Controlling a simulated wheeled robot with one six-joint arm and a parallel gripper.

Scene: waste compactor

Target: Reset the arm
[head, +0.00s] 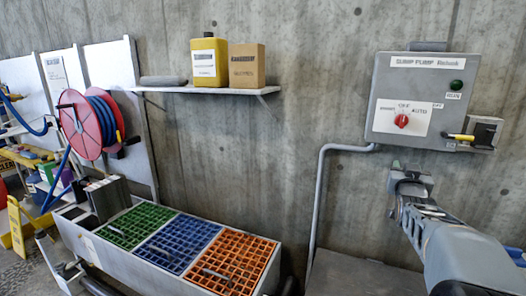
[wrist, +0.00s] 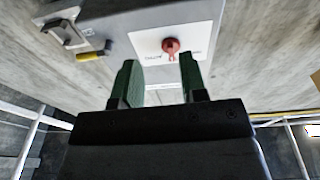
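My gripper (head: 408,172) is at the right of the head view, in front of and below the grey sump pump control box (head: 418,72). In the wrist view my gripper (wrist: 158,82) shows two green fingers standing well apart, with nothing between them. The box's red rotary knob (head: 401,120) sits on a white plate; it also shows in the wrist view (wrist: 170,46), beyond the fingers and apart from them. A yellow-handled lever (head: 461,137) is at the box's lower right, and it shows at the left of the wrist view (wrist: 92,56).
A grey conduit (head: 318,190) runs down the wall from the box. A shelf (head: 205,90) holds a yellow jug (head: 209,62) and a brown box (head: 247,66). Below stand green, blue and orange grates (head: 233,262). A red hose reel (head: 82,125) hangs at left.

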